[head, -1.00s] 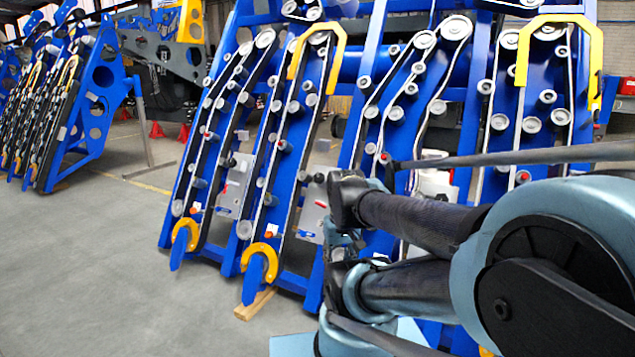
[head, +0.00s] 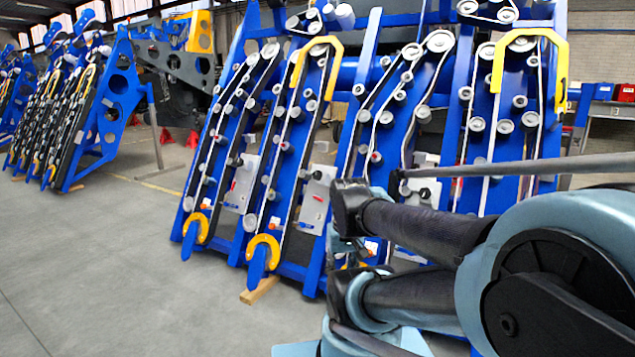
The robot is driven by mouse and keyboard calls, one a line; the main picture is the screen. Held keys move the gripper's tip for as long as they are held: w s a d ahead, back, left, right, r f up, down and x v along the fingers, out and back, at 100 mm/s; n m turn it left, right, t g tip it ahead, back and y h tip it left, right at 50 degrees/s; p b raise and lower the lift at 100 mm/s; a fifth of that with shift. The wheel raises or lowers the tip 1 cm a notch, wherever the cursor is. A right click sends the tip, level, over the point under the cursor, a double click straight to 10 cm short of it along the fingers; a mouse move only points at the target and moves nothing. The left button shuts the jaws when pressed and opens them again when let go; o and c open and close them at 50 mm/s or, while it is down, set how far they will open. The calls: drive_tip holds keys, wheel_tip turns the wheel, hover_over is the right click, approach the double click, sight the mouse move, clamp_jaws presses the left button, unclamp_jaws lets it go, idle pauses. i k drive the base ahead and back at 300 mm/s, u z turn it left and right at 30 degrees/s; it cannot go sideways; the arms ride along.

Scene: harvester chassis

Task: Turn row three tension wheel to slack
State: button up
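The blue harvester chassis (head: 355,78) stands ahead, with several tilted belt rows carrying grey pulleys. The third belt row from the left (head: 376,117) runs down behind my arm, which hides its lower end. Grey plates with small black knobs sit low between the rows: one knob (head: 318,175) is left of my arm, and another (head: 425,193) shows just above my arm link. I cannot tell which of these, if any, is the row three tension wheel, or its setting. My folded arm fills the lower right, apart from the chassis in depth as far as I can judge. My gripper is not discernible.
Yellow hooked ends (head: 263,250) stick out at the chassis foot, by a wooden block (head: 260,290). Another blue row unit (head: 95,110) stands at the far left. Shelving with bins (head: 604,92) is at the far right. The grey floor (head: 110,260) at left is clear.

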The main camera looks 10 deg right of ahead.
sight(316, 175)
drive_tip(key=z, duration=0.25)
drive_tip(key=i, duration=1.35)
drive_tip(key=u, duration=0.15)
